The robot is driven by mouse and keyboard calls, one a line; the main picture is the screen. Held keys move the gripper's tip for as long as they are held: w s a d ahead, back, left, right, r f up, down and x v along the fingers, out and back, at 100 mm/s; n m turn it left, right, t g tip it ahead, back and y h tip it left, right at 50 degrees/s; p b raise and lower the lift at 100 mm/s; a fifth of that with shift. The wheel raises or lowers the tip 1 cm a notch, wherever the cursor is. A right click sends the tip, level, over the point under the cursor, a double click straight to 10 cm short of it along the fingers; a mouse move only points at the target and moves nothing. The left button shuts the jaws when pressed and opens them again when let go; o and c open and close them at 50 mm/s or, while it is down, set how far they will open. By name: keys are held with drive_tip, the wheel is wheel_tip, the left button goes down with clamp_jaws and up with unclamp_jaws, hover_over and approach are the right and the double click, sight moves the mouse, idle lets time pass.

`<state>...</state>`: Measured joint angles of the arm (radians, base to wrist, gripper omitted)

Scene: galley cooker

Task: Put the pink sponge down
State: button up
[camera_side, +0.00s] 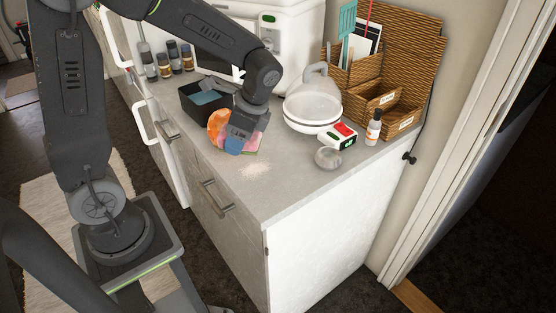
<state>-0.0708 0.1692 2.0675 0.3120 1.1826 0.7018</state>
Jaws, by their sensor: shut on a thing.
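My gripper (239,137) points down low over the grey counter, left of the white kettle-like pot. It is shut on the pink sponge (249,144), which shows as a pink patch at and beside the fingertips. Blue and orange surfaces show right around the fingers, and I cannot tell how they are layered with the sponge. An orange round thing (216,123) stands behind the gripper to its left. The gripper hides much of the sponge, so I cannot tell whether it touches the counter.
A black bin (190,101) with a blue thing in it stands behind. A white lidded pot (313,101), a red-and-green-topped box (338,136), a small bottle (374,128) and a clear round item (328,158) stand right. Pale crumbs (268,171) lie on the otherwise clear front counter (290,190).

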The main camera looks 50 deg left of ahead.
drive_tip(key=w+a+r+m+t+y, duration=0.1)
drive_tip(key=w+a+m, duration=0.1)
drive_tip(key=w, duration=0.4)
drive_tip(key=w+a+r+m, duration=0.1)
drive_tip(key=w+m, duration=0.2)
drive_tip(key=w, duration=0.2)
hover_over(305, 160)
drive_tip(key=f, duration=0.6)
drive_tip(key=shift+w+d, duration=0.15)
drive_tip(key=shift+d, duration=0.1)
drive_tip(key=shift+w+d+f+n, duration=0.15)
drive_tip(key=shift+d+f+n, duration=0.15)
drive_tip(key=shift+f, duration=1.85)
drive_tip(key=shift+f+t, duration=0.15)
drive_tip(key=shift+t, duration=0.15)
